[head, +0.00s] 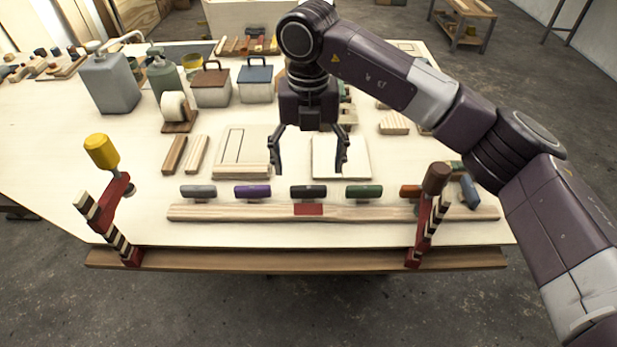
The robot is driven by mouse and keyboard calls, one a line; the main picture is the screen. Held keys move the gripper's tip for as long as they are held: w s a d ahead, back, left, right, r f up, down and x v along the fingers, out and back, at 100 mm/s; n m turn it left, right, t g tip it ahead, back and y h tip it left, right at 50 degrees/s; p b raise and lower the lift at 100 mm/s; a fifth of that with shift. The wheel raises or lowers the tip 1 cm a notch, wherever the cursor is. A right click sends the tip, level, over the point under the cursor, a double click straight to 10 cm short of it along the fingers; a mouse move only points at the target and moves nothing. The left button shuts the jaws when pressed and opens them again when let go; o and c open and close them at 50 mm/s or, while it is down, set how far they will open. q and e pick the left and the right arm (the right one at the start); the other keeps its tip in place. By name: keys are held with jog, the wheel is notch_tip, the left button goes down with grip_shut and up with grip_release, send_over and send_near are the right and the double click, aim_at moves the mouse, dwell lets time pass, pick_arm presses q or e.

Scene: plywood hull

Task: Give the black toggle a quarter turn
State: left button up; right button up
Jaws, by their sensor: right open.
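The black toggle (308,192) is the middle one in a row of toggles along a pale wooden rail (250,213) near the table's front edge. It lies lengthwise with the rail, above a small red patch (308,209). My right gripper (309,172) points down, with its fingers spread wide and nothing between them. In the picture its fingertips are just above and to either side of the black toggle; I cannot tell the exact height, but they do not appear to touch it. My left gripper is not in view.
Grey (198,191) and purple (252,192) toggles lie left of the black one, green (363,192) and orange (411,191) ones right. Clamps with a yellow handle (101,151) and a brown handle (436,178) rise at the table's front. Canisters and wood blocks stand behind.

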aim_at(308, 187)
notch_tip(308, 187, up, 6)
jog(key=shift+f, duration=0.15)
jog(key=shift+s+f, duration=0.1)
dwell(0.5)
